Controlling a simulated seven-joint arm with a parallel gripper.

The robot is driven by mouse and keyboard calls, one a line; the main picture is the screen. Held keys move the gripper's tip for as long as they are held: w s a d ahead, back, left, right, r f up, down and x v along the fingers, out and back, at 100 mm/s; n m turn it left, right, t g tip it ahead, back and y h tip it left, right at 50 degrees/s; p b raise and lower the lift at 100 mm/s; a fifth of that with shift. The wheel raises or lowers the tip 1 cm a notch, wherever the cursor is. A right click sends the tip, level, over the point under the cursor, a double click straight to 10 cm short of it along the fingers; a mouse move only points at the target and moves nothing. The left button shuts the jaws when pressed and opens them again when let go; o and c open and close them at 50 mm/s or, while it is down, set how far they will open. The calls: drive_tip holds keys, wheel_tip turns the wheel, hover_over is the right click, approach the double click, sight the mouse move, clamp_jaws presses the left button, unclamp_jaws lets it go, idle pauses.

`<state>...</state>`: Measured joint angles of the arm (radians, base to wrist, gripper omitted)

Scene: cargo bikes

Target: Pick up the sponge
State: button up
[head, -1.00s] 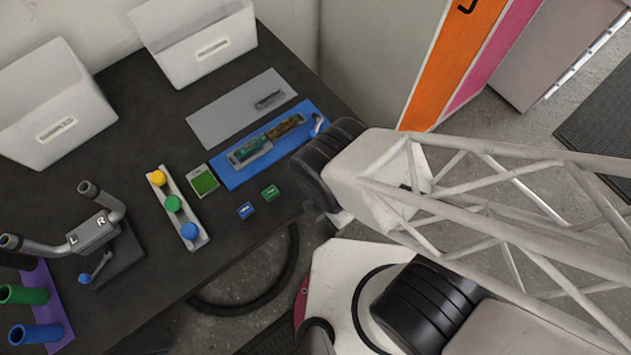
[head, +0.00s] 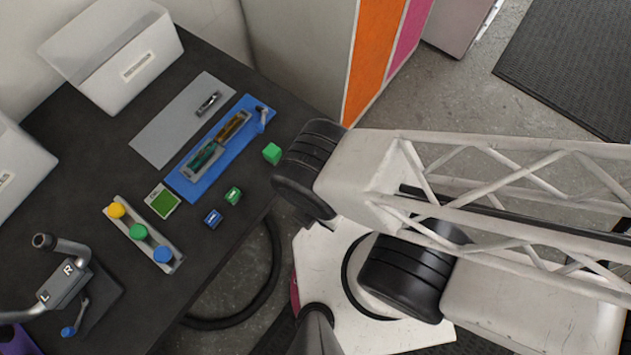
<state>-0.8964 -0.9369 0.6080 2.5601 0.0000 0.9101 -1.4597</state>
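I cannot tell for sure which thing is the sponge. A plain bright green block (head: 272,153) lies on the dark table (head: 105,152), near its right edge and close to my arm's black joint. A flat green square with a pale rim (head: 162,201) lies further left, between the blue tray and the row of coloured knobs. My gripper is not in view; only links and joints of my arm show on the right. Nothing is seen touching either green thing.
A blue tray (head: 185,186) with two inset pieces lies beside a grey plate (head: 155,140). Small blue (head: 213,219) and green (head: 233,196) labelled cubes sit near the front edge. White bins (head: 118,62) stand behind. A handlebar fixture (head: 62,282) is at left.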

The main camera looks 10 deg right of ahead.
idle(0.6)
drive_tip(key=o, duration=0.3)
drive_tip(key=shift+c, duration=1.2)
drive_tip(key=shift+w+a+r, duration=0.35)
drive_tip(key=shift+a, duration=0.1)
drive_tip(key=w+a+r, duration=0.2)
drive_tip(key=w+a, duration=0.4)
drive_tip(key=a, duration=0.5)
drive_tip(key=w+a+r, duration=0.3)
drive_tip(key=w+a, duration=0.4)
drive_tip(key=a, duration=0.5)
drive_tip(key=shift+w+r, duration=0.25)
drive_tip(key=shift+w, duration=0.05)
